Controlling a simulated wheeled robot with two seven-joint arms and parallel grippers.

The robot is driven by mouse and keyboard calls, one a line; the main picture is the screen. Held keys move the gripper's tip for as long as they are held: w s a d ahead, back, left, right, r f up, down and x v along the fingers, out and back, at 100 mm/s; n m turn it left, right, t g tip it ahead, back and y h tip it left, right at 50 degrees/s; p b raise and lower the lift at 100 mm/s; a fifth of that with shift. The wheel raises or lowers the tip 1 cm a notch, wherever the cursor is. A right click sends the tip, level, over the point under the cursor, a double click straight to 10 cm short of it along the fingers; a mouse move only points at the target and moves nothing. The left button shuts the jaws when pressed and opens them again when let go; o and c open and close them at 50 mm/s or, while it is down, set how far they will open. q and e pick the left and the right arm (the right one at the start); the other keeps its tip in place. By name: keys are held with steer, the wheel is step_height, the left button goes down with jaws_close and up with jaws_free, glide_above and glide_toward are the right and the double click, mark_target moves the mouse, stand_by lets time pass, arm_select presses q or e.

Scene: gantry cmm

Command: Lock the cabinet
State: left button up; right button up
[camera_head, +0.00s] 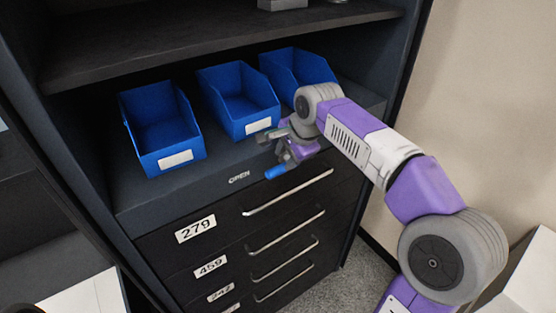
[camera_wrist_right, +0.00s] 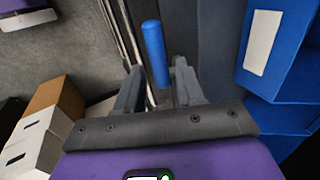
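The dark cabinet (camera_head: 75,120) stands ahead, with an open shelf bay above a stack of drawers. A blue handle (camera_head: 275,172) shows at the front strip above the top drawer, to the right of a white "OPEN" label (camera_head: 239,177). My right gripper (camera_head: 284,158) is right at this handle and hides its mount. In the right wrist view, the two fingers (camera_wrist_right: 157,85) are spread apart. The blue handle (camera_wrist_right: 154,50) lies between and just beyond their tips, with no clear grip on it. My left gripper is not in view.
Three blue bins (camera_head: 167,128) stand on the shelf behind the handle. The drawers below carry number labels, such as 279 (camera_head: 196,229), and metal bar handles (camera_head: 290,193). White and brown boxes (camera_wrist_right: 45,125) stand on the grey floor. A beige wall (camera_head: 490,90) is at the right.

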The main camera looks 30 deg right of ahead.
mark_target(282, 167)
step_height(282, 167, down, 3)
steer(key=shift+r, duration=0.2)
steer(key=shift+w+f, duration=1.05)
steer(key=shift+f, duration=0.05)
steer(key=shift+s, duration=0.3)
steer(key=shift+w, duration=0.15)
steer(key=shift+c, duration=1.1)
jaws_close()
